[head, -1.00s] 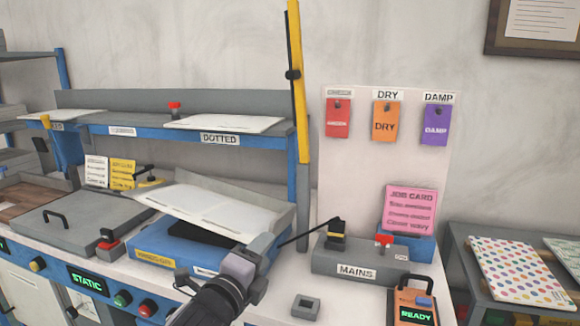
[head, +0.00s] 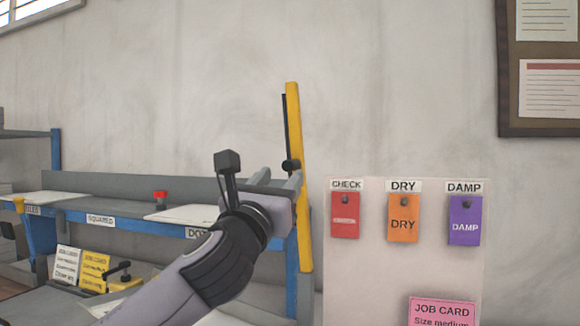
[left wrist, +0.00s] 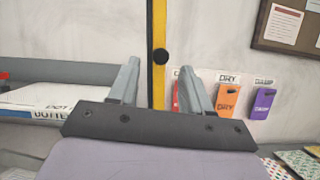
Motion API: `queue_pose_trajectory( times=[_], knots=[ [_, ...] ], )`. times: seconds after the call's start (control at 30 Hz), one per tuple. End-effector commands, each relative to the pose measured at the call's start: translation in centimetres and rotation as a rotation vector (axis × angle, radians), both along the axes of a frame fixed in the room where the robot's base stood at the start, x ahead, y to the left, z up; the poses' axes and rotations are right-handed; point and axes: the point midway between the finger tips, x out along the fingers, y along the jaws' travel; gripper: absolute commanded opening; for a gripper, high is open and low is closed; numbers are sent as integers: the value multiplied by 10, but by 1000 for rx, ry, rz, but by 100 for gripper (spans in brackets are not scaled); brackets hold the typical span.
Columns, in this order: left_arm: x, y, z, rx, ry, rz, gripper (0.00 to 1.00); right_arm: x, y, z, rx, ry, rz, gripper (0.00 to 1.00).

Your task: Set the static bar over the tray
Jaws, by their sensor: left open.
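The static bar (head: 297,200) is a yellow and black upright bar at the right end of the blue shelf, with a round black knob (head: 291,165) on it. My left gripper (head: 286,182) is raised in front of the bar's middle, just below the knob. In the left wrist view, its two grey fingers (left wrist: 160,85) stand apart with the bar (left wrist: 158,25) and knob (left wrist: 160,56) showing between them, farther off. I cannot tell whether the fingers touch the bar. The gripper is open. The tray is out of view in the head view. My right gripper is not in view.
The blue shelf (head: 120,217) carries white sheets (head: 185,212) and a red-topped item (head: 160,199) left of the bar. A white panel with red, orange (head: 403,217) and purple tags stands close on the right. Wall space above is clear.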

Motion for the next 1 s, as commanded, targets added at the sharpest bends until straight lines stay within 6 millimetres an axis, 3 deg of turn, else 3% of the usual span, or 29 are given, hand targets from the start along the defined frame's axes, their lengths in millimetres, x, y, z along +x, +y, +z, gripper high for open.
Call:
queue_pose_trajectory(
  times=[0.5, 1.0],
  knots=[
    [47, -16, 22, -5, 2, -1, 49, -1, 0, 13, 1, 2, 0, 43],
    [55, -19, 24, -4, 2, -2, 49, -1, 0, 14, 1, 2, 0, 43]
  ],
)
